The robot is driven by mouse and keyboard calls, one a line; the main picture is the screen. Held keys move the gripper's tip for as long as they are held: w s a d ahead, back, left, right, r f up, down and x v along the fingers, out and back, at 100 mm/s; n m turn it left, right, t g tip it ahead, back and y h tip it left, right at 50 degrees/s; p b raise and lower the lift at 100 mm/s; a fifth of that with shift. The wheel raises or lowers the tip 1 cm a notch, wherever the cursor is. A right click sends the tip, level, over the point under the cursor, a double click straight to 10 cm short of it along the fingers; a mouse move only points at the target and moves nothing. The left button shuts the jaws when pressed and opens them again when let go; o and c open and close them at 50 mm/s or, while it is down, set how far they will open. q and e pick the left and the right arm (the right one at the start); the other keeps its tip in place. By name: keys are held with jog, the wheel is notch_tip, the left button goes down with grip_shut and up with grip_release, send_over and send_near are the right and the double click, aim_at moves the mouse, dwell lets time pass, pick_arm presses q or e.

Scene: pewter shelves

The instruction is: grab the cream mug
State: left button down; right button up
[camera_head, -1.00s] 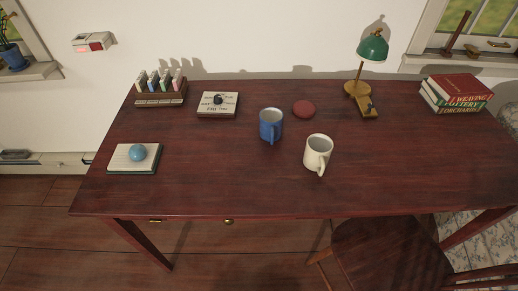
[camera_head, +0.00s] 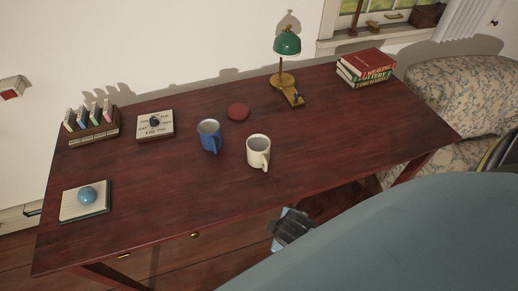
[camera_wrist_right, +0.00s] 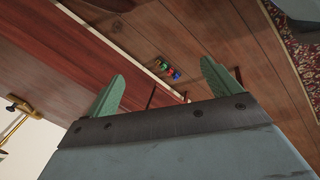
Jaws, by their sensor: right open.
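The cream mug (camera_head: 257,151) stands upright on the dark red desk (camera_head: 200,180), its handle towards the front. A blue mug (camera_head: 209,136) stands to its left, apart from it. My right gripper (camera_head: 290,228) is at the desk's front edge, below and right of the cream mug and apart from it. In the right wrist view, its two green fingers (camera_wrist_right: 160,88) are spread with nothing between them. No mug shows in that view. My left gripper is not in view.
Books (camera_head: 366,68) are at the back right. A notebook with a blue ball (camera_head: 87,194) lies at left. The desk right of the cream mug is clear.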

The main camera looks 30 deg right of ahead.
notch_tip(320, 180, up, 11)
jog(key=w+n+t+h+p, duration=0.1)
jog(key=w+n+h+p, duration=0.1)
jog(key=w+n, duration=0.15)
jog(key=n+t+h+b, duration=0.35)
jog(key=n+t, duration=0.25)
jog(key=n, duration=1.2)
send_near(259, 139)
jog(key=shift+m+h, duration=0.25)
jog(key=x, duration=0.3)
jog(key=p+x, duration=0.1)
jog(key=x, duration=0.2)
jog(key=shift+a+f, duration=0.15)
jog(key=shift+f, duration=0.2)
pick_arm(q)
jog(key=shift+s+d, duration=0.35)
pick_arm(e)
jog(key=c, duration=1.3)
